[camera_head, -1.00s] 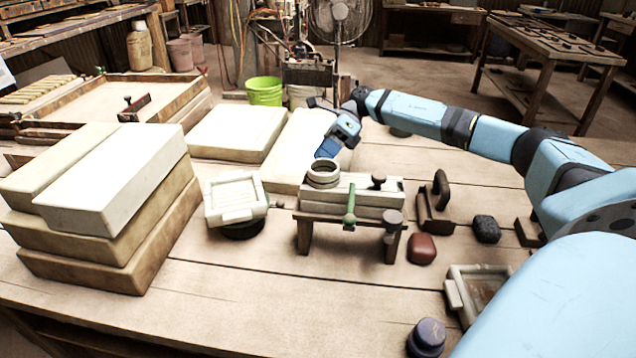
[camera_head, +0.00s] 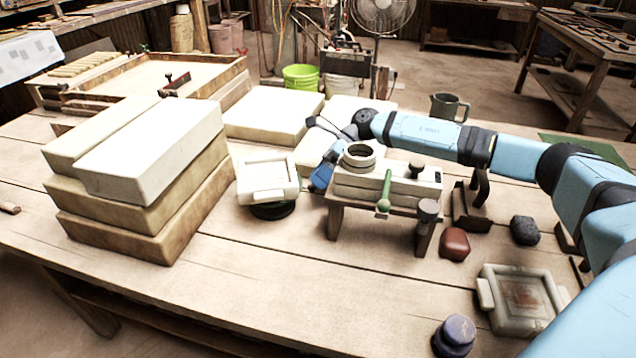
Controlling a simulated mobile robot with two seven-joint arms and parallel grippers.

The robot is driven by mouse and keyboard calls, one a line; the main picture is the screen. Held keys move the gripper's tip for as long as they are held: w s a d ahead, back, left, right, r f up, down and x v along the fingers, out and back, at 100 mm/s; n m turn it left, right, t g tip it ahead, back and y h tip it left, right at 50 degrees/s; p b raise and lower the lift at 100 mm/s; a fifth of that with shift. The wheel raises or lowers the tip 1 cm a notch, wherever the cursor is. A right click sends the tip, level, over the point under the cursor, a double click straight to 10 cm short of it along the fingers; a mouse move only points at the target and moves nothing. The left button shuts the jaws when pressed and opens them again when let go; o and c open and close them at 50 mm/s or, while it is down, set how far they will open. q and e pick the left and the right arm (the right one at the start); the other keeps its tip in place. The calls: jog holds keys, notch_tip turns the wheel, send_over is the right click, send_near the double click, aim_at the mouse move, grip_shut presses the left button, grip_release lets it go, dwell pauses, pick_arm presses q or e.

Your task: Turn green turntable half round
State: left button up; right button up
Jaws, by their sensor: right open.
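A round, very dark turntable (camera_head: 273,212) stands on the table left of the small press bench; its green is hard to make out. A pale square mould frame (camera_head: 267,181) sits on it and hides most of its top. My right gripper (camera_head: 317,184) reaches in from the right behind the press and points down, just right of the mould frame. It is open and looks empty, apart from the turntable. The press partly hides it. My left gripper is out of view.
The press bench (camera_head: 390,195) with a ring and green handle stands right of the gripper. Stacked pale slabs (camera_head: 145,190) stand left of the turntable. A red-brown lump (camera_head: 454,244), dark stone (camera_head: 525,230) and second mould (camera_head: 517,298) lie right.

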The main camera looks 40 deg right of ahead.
jog(key=shift+a+f, duration=0.25)
jog(key=shift+a, duration=0.1)
jog(key=shift+c, duration=0.2)
grip_shut()
jog(key=shift+d, duration=0.15)
